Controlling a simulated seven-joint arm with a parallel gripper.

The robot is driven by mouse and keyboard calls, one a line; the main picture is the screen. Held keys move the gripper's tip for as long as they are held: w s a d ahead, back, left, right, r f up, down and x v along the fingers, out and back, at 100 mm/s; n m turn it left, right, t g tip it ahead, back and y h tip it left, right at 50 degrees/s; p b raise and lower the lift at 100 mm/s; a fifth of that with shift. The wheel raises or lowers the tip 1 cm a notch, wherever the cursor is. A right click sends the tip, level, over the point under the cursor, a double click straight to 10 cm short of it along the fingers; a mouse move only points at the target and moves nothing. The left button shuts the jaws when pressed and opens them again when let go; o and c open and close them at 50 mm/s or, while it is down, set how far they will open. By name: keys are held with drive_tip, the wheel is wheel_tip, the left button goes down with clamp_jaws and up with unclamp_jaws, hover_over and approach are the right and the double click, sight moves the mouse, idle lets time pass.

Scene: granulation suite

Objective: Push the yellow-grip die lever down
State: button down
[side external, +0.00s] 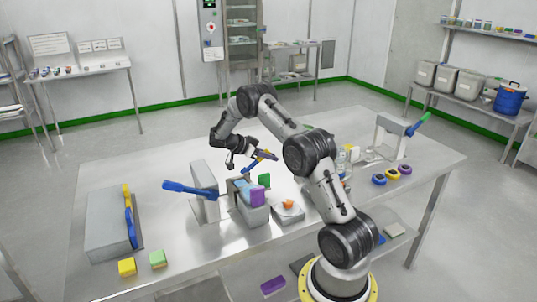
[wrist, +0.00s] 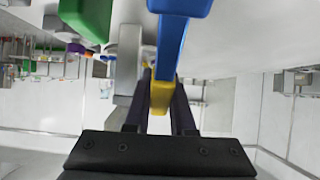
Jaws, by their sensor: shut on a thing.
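My gripper (wrist: 160,105), dark-fingered, is shut on a yellow-and-blue bar (wrist: 170,40). In the side external view my gripper (side external: 266,156) holds the bar (side external: 251,165) above the middle of the bench. A lever with a blue grip (side external: 185,188) sticks out to the left from a grey stand (side external: 207,200). A lever with a green grip (side external: 418,123) points up from a stand (side external: 390,138) at the right. I cannot make out a separate lever with a yellow grip.
A grey bin (side external: 252,212) with coloured pieces stands below my gripper. A grey box (side external: 106,232) with yellow and blue bars is at the left. Yellow (side external: 127,267) and green (side external: 157,259) blocks lie at the front edge. Several coloured rings (side external: 392,175) lie at the right.

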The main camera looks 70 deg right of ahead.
drive_tip(key=shift+s+d+f+t+y, duration=0.15)
drive_tip(key=shift+f+t+y, duration=0.15)
drive_tip(key=shift+f, duration=0.05)
drive_tip(key=shift+s+d+f+t+y, duration=0.1)
drive_tip(key=shift+f+t+y, duration=0.2)
drive_tip(key=shift+f, duration=0.05)
wheel_tip(320, 180, down, 2)
drive_tip(key=shift+s+d+f+t+y, duration=0.1)
drive_tip(key=shift+d+t+y, duration=0.05)
drive_tip(key=shift+t+y, duration=0.75)
drive_tip(key=shift+f+t+y, duration=1)
drive_tip(key=shift+f, duration=0.5)
drive_tip(key=c, duration=0.8)
unclamp_jaws()
drive_tip(key=shift+o, duration=0.2)
drive_tip(key=shift+a, duration=0.2)
drive_tip(key=v, duration=1.4)
drive_tip(key=shift+d, duration=0.1)
